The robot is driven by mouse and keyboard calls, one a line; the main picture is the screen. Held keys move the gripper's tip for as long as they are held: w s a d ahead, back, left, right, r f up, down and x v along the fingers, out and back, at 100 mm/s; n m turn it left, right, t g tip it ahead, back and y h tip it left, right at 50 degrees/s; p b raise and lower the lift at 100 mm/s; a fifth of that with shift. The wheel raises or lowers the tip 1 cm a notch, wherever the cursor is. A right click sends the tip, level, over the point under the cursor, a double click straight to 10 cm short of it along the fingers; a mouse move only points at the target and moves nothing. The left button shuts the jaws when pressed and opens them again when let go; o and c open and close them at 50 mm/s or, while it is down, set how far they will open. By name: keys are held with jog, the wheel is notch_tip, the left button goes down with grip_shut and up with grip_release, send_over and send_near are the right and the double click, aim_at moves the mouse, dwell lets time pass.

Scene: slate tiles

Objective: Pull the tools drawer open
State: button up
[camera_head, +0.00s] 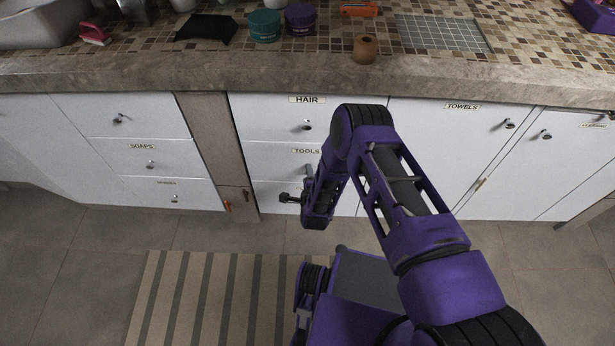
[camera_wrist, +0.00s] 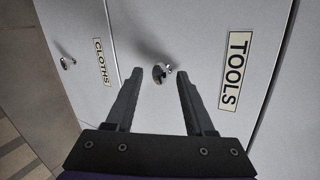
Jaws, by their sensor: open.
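The tools drawer (camera_head: 270,160) is the white front labelled TOOLS in the middle column, under the HAIR drawer. It looks flush with its neighbours. In the wrist view its front (camera_wrist: 205,40) fills the middle, with the TOOLS label at right. Its round metal knob (camera_wrist: 161,72) shows between and just beyond my fingertips. My gripper (camera_wrist: 157,80) is open, with one finger on each side of the knob and nothing held. In the head view my gripper (camera_head: 290,198) is low in front of the drawers, and my arm hides part of the tools drawer and its knob.
The hair drawer (camera_head: 265,115) is directly above. The cloths drawer (camera_wrist: 75,45) is beside it in the wrist view. A towels door (camera_head: 440,140) is at right. The stone counter (camera_head: 250,75) overhangs above. A striped rug (camera_head: 190,290) lies on the floor.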

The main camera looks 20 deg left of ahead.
grip_shut()
dwell(1.4)
